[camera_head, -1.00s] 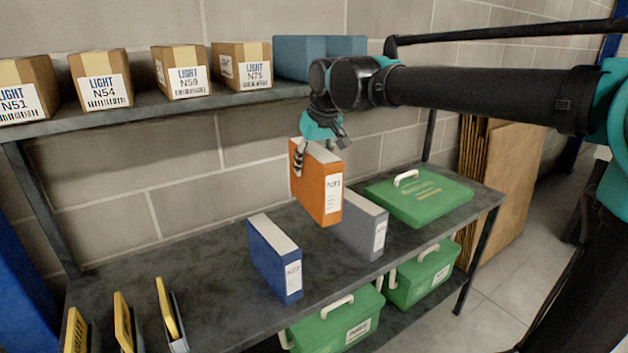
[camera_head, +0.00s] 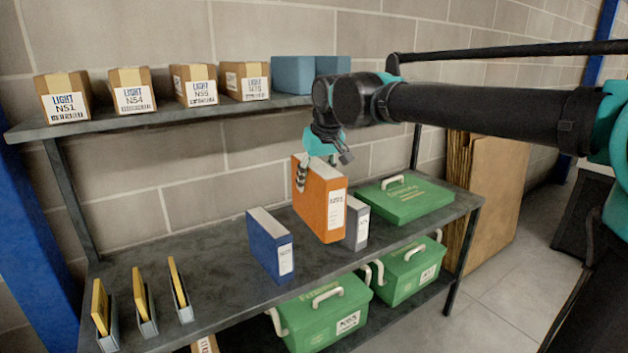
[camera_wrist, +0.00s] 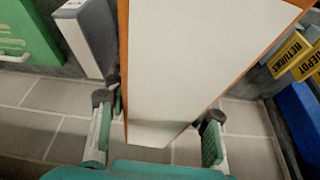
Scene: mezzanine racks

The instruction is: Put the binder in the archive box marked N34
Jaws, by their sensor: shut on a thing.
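An orange binder (camera_head: 321,205) with a white spine label hangs upright in my gripper (camera_head: 318,165), above the middle shelf and in front of a grey binder. In the wrist view the binder's white top (camera_wrist: 190,60) fills the space between the two fingers of my gripper (camera_wrist: 158,125). Green archive boxes stand on the bottom shelf: one at the front (camera_head: 325,312) and one to its right (camera_head: 408,272). Each has a white handle and a white label, but the print is too small to read surely.
A blue binder (camera_head: 270,245) and the grey binder (camera_head: 357,222) stand on the middle shelf (camera_head: 215,290). A flat green case (camera_head: 404,199) lies at its right, and several yellow-topped holders (camera_head: 141,300) stand at its left. Cardboard boxes (camera_head: 132,90) line the upper shelf (camera_head: 150,118).

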